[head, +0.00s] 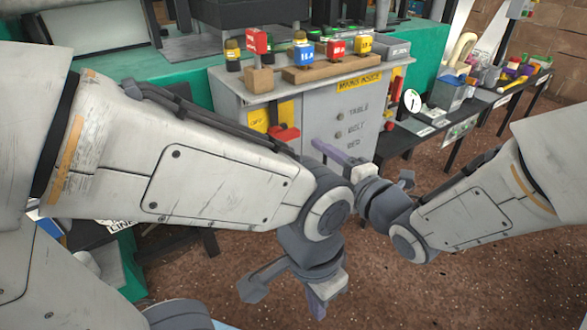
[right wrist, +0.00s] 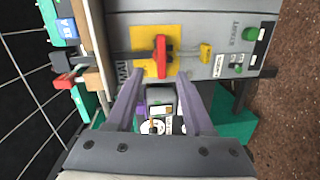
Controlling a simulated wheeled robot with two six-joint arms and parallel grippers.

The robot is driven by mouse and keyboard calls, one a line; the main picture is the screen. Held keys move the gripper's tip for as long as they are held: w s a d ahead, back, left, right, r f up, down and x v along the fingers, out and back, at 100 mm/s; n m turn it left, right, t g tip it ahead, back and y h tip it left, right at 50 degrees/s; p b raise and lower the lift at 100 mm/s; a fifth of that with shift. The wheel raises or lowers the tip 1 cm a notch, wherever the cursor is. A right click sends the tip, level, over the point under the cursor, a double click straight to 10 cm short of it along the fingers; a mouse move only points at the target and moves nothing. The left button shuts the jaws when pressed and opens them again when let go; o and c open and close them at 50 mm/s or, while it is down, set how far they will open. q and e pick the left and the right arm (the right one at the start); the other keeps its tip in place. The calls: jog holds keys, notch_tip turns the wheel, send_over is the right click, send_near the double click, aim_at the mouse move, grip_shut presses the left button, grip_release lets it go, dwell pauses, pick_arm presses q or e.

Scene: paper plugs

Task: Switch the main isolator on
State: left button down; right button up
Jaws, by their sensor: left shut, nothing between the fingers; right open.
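The main isolator has a red handle (head: 284,133) on a yellow plate (head: 258,117) marked OFF, on the front of the grey cabinet (head: 318,122). In the right wrist view the red handle (right wrist: 160,57) lies across the yellow plate (right wrist: 143,40), just beyond and between my fingertips. My right gripper (head: 326,149) is open and empty, with its purple fingers pointing at the cabinet front; they also show in the right wrist view (right wrist: 160,78). It appears apart from the handle. My left gripper (head: 325,297) is shut and empty, low in front of the cabinet. My left arm partly hides the cabinet.
Several coloured plugs stand in wooden blocks (head: 330,72) on the cabinet top. A black bench (head: 487,97) with a white dial (head: 412,100) and small items stands at the right. A green machine (head: 125,85) is behind. Brown floor (head: 400,290) shows in front.

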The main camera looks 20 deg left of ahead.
aim_at(285, 140)
jog(key=shift+n+y, duration=0.8)
jog(key=shift+n, duration=0.1)
jog(key=b+x, duration=0.1)
jog(key=x, duration=0.2)
jog(key=f+b+x, duration=0.1)
jog(key=b+x, duration=0.1)
jog(key=x, duration=0.1)
jog(key=f+b+x, duration=0.1)
jog(key=x, duration=0.2)
jog(key=shift+a, duration=0.35)
pick_arm(q)
notch_tip(285, 140, down, 6)
jog(key=shift+f, duration=0.15)
pick_arm(e)
jog(key=shift+w+a+r, duration=0.15)
jog(key=shift+w+a, duration=0.2)
jog(key=shift+a, duration=0.2)
grip_shut()
